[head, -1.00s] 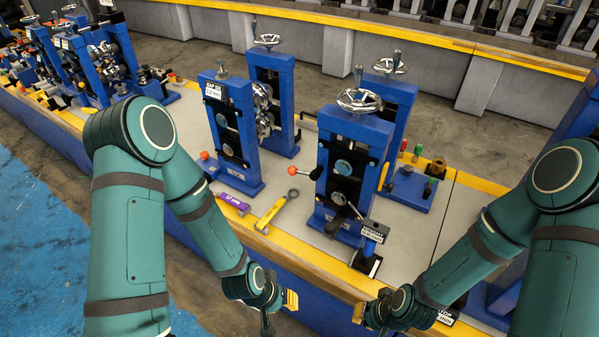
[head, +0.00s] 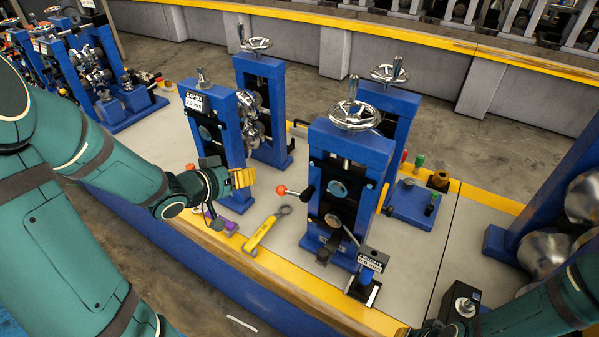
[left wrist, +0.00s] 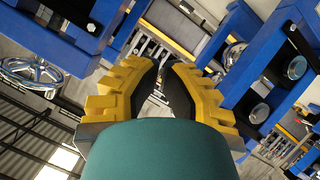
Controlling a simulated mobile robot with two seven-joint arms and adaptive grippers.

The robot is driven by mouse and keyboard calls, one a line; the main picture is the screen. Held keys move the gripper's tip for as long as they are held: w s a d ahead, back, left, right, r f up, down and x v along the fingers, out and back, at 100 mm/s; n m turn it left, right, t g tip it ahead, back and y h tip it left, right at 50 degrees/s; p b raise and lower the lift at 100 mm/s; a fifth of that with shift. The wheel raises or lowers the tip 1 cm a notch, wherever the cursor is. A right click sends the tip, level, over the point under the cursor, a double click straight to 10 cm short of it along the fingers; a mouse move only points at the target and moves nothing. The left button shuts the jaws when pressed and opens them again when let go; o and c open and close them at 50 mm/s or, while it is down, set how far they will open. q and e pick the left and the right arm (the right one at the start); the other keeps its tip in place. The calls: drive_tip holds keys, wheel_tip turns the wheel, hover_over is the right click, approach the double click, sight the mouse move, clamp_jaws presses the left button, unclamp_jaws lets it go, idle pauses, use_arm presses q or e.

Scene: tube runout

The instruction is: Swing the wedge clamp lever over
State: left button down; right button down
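The right blue stand (head: 349,150) has a lever with an orange-red ball knob (head: 281,190) sticking out to the left from its front. Another orange-red knob (head: 190,167) shows by the left blue stand (head: 224,122), partly hidden by my left arm. I cannot tell from the frames which lever is the wedge clamp's. My left gripper (head: 243,178) is in front of the left stand, with its yellow fingers toward the right stand's knob but apart from it. In the left wrist view its fingers (left wrist: 162,85) are apart, with nothing visible between them. My right gripper is out of view.
A small black-and-blue block (head: 366,277) stands before the right stand. Bare bench (head: 415,255) lies to the right.

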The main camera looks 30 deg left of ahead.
use_arm(q)
drive_tip(key=shift+a+r+h, duration=0.15)
drive_tip(key=shift+r+h, duration=0.15)
drive_tip(key=shift+r, duration=0.4)
drive_tip(key=shift+w+d+f+b, duration=0.7)
drive_tip(key=shift+w+f+b, duration=0.15)
drive_tip(key=shift+w+f, duration=0.45)
drive_tip(key=shift+w+d+f+b, duration=0.7)
drive_tip(key=shift+w+f+b, duration=0.1)
drive_tip(key=shift+w+f, duration=0.5)
drive_tip(key=shift+w+d+f+b, duration=0.8)
drive_tip(key=shift+w+f, duration=0.35)
drive_tip(key=shift+w, duration=0.25)
drive_tip(key=shift+a, duration=0.15)
drive_tip(key=shift+f+p, duration=0.25)
drive_tip(key=shift+p, duration=0.2)
